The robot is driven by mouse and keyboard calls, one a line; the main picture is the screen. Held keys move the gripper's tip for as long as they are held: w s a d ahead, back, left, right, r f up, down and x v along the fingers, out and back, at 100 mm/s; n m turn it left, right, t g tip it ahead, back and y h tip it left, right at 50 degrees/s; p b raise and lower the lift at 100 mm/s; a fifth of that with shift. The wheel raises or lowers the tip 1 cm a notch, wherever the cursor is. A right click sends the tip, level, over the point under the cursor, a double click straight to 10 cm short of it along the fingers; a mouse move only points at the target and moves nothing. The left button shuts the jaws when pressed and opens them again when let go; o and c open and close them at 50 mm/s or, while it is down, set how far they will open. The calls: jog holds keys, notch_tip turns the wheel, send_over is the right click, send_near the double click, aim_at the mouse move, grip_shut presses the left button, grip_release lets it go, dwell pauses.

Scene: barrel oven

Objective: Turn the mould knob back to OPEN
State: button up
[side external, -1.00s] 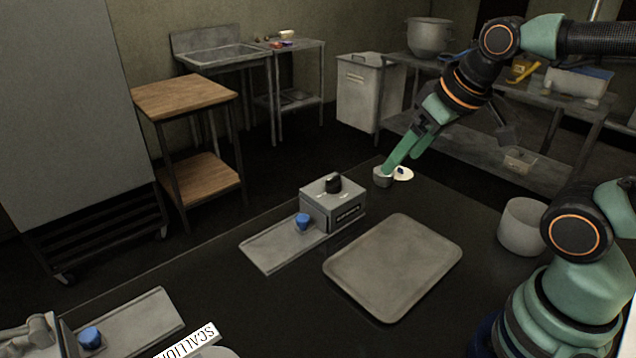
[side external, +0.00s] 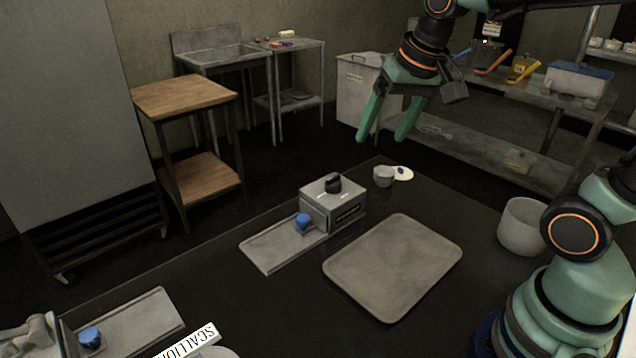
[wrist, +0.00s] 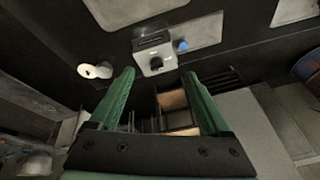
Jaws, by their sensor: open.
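The mould is a grey metal box (side external: 318,208) on the dark table, with a black knob (side external: 333,183) on its top face. Pale marks lie beside the knob, too small to read. A blue item (side external: 302,221) sits at the box's left side, over a flat metal plate (side external: 270,248). In the wrist view the box (wrist: 147,46) and knob (wrist: 156,63) show ahead, beyond the fingertips. My gripper (side external: 385,138) is open and empty, raised above and behind the box, apart from it. It also shows in the wrist view (wrist: 158,76), with green fingers spread.
A grey tray (side external: 436,234) lies right of the box. A small cup (side external: 383,177) and a white disc (side external: 404,173) stand behind it. A larger pot (side external: 520,228) is near my base. A second plate with a blue item (side external: 90,337) lies front left.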

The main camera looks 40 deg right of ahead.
jog(key=w+d+f+m+g, duration=0.2)
jog(key=w+m, duration=0.4)
jog(key=w, duration=0.3)
jog(key=m+g, duration=0.1)
jog(key=m, duration=0.4)
send_near(334, 178)
jog(key=f, duration=0.6)
jog(key=w+f, duration=0.1)
jog(key=f, duration=0.2)
jog(key=shift+w+d+f, duration=0.1)
jog(key=shift+d+f, duration=0.05)
jog(key=shift+f, duration=0.2)
grip_shut()
